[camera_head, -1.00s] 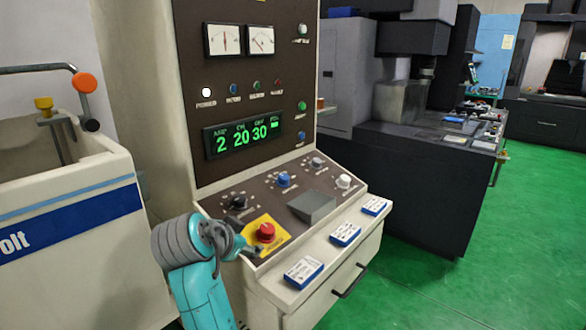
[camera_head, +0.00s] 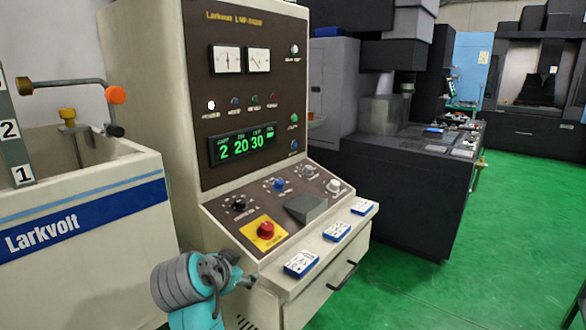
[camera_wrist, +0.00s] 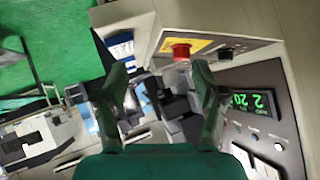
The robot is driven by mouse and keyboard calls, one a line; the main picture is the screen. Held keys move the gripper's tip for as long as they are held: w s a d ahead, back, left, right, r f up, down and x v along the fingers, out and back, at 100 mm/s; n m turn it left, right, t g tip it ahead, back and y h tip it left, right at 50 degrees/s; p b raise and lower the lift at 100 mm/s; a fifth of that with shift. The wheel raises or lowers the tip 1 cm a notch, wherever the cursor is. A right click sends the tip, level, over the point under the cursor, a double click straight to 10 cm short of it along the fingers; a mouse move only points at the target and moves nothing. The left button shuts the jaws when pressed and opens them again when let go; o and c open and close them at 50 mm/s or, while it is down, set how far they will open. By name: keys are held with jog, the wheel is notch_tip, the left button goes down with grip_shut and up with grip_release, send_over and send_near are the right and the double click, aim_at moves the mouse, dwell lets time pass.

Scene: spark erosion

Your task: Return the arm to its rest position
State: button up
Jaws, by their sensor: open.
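My teal arm with its grey wrist shows at the bottom of the head view, in front of the control cabinet. My gripper (camera_wrist: 160,95) is open in the wrist view, its two fingers apart with nothing held between them. In the head view the gripper (camera_head: 238,277) is small and sits below and left of the red emergency button (camera_head: 266,230) on its yellow plate. The red button also shows in the wrist view (camera_wrist: 181,51), beyond the fingers. The gripper appears apart from the panel.
The control cabinet (camera_head: 150,90) has a lit green display (camera_head: 242,145), knobs and a sloped panel. Several blue-and-white boxes (camera_head: 301,263) lie on its front ledge. A white Larkvolt tank (camera_head: 60,255) stands left. A dark machine (camera_head: 400,190) stands behind. Green floor (camera_head: 450,290) is clear at right.

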jog(key=s+d+f+n+t+y, duration=0.1)
jog(key=s+d+f+n, duration=0.15)
jog(key=d+f, duration=0.55)
jog(key=s+d+f+n, duration=0.2)
jog(key=s+d+f, duration=0.1)
jog(key=f, duration=0.9)
jog(key=s+d+f+n+y, duration=0.2)
jog(key=s+d+f, duration=0.75)
jog(key=s, duration=0.25)
jog(key=s+d+f+n+t, duration=0.1)
jog(key=s+d, duration=0.2)
jog(key=s, duration=0.6)
jog(key=s+d+f+t, duration=0.1)
jog(key=s+d, duration=0.3)
jog(key=s, duration=0.6)
jog(key=s+d+r, duration=0.1)
jog(key=s+r, duration=0.5)
jog(key=s, duration=0.2)
jog(key=s+d+r+t, duration=0.1)
jog(key=s+d+r, duration=0.1)
jog(key=s+r, duration=0.4)
jog(key=s, duration=0.3)
jog(key=shift+d+r+h, duration=0.15)
jog(key=shift+d+h, duration=0.05)
jog(key=shift+h, duration=0.1)
